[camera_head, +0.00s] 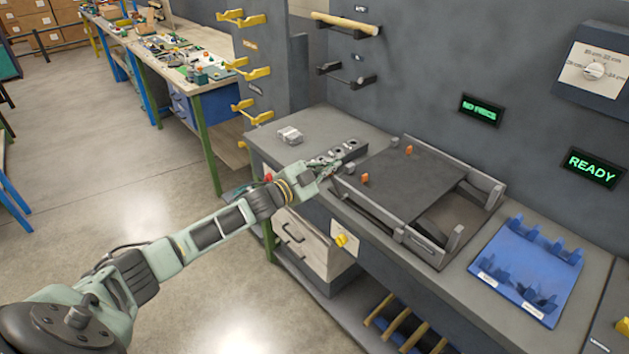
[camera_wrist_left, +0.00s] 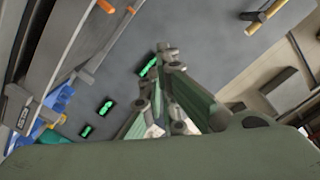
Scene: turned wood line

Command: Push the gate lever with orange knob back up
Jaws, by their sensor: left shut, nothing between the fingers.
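A dark tray-like gate unit (camera_head: 405,185) sits on the grey bench. Two small orange knobs show on it, one at its near left edge (camera_head: 365,178) and one toward the back (camera_head: 409,149). I cannot tell which belongs to the gate lever, or the lever's exact tilt. My left gripper (camera_head: 333,168) is at the unit's left side, a little left of the nearer knob. It is shut and empty; its closed fingers show in the left wrist view (camera_wrist_left: 165,75). Orange parts also show there at upper left (camera_wrist_left: 86,76). Contact with a knob is not visible. My right gripper is out of view.
A panel of round controls (camera_head: 338,152) lies right behind the left gripper. A blue rack (camera_head: 528,268) stands right of the unit. A green READY display (camera_head: 592,168) is on the wall. A small grey block (camera_head: 289,135) sits on the bench at left.

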